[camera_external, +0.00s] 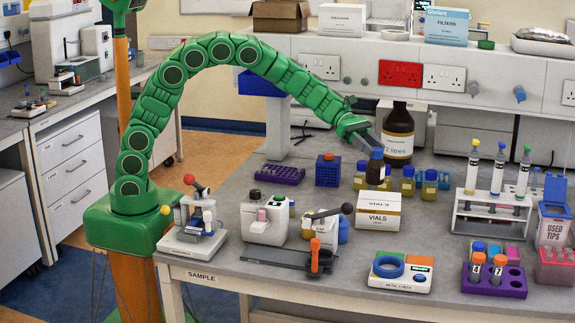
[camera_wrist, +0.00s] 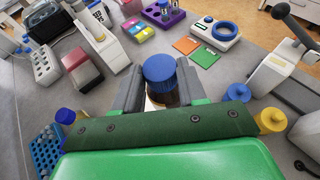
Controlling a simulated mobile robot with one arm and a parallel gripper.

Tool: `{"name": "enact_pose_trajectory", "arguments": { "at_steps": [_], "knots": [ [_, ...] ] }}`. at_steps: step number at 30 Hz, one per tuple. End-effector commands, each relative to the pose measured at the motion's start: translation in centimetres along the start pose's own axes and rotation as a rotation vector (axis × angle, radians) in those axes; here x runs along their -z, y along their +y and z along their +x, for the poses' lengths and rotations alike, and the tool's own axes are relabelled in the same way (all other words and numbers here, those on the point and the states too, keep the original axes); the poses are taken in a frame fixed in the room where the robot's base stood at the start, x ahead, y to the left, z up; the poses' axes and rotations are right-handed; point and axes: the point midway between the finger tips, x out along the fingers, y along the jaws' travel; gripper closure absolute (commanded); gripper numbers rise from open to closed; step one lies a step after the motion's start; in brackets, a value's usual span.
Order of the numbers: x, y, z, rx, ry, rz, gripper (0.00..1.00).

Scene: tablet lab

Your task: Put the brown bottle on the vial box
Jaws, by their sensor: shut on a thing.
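The brown bottle (camera_external: 375,172), small with a blue cap, is upright in my gripper (camera_external: 368,146). In the wrist view its blue cap (camera_wrist: 161,70) shows between the two grey fingers of my gripper (camera_wrist: 162,90), which are shut on it. The vial box (camera_external: 378,213) is white with a yellow band and the word VIALS, and stands on the bench. The bottle's base appears at the box's rear top edge in the external view; I cannot tell whether it touches the box or is above or behind it.
A large brown bottle (camera_external: 398,136) and several blue-capped yellow vials (camera_external: 429,187) stand behind the box. A press with a black lever (camera_external: 318,226) is close at left. A tube rack (camera_external: 492,212) stands at right. Bench space right of the box is clear.

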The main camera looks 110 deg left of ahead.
Motion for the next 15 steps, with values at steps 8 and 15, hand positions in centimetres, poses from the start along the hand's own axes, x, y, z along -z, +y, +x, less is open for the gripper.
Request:
{"name": "enact_pose_trajectory", "arguments": {
  "at_steps": [8, 15],
  "knots": [
    [1.2, 0.9, 1.6, 0.0, 0.001, 0.001, 1.0],
    [2.6, 1.3, 2.6, -0.001, 0.003, 0.0, 1.0]
  ]
}}
